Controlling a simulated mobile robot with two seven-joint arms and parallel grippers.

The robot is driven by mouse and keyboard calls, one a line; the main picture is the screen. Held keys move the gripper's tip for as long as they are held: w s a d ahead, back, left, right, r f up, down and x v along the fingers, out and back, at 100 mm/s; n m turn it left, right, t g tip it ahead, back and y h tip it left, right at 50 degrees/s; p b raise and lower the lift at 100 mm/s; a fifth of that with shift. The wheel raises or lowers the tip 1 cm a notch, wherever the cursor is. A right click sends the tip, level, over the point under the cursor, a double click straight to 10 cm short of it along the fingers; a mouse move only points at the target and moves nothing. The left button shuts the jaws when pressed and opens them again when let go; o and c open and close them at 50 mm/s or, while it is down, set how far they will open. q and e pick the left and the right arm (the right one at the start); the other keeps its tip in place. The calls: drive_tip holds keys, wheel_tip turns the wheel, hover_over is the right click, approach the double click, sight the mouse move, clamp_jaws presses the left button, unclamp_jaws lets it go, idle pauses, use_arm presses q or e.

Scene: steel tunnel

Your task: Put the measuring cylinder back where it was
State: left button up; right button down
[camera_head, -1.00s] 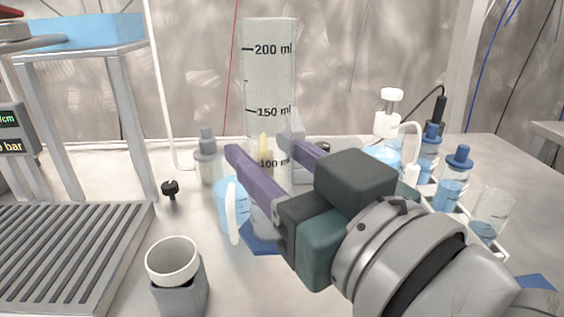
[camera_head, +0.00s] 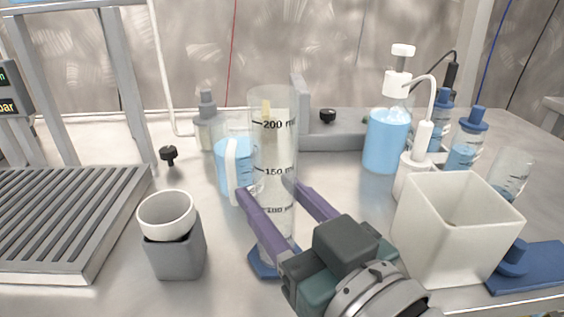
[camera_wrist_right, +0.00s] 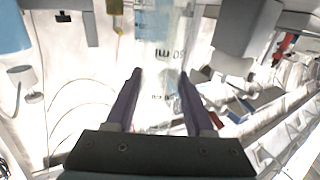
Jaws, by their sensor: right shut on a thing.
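The measuring cylinder (camera_head: 274,150) is clear and tall, with black marks up to 200 ml and a blue foot (camera_head: 264,264). It stands upright in the head view. My right gripper (camera_head: 271,191) is shut around its middle, one purple finger on each side. In the right wrist view the cylinder (camera_wrist_right: 160,42) shows between the fingertips (camera_wrist_right: 159,75). The foot is low over the bench, partly hidden by the gripper; I cannot tell whether it touches. My left gripper is not in view.
A jug of blue liquid (camera_head: 228,160) is close behind the cylinder on its left. A white cup in a grey holder (camera_head: 175,258) stands front left. A white square container (camera_head: 446,245) stands right of my gripper, with a blue-liquid dispenser bottle (camera_head: 385,142) behind. Bare bench lies between cup and cylinder.

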drive_tip(key=shift+f, duration=0.2)
drive_tip(key=shift+c, duration=1.3)
unclamp_jaws()
drive_tip(key=shift+r, duration=0.1)
drive_tip(key=shift+r, duration=0.2)
drive_tip(key=shift+s+d, duration=0.2)
drive_tip(key=shift+s, duration=0.15)
drive_tip(key=p+v, duration=0.1)
drive_tip(key=v, duration=1)
drive_tip(key=shift+p, duration=0.4)
drive_tip(key=shift+s+d+f, duration=0.1)
drive_tip(key=shift+d, duration=0.05)
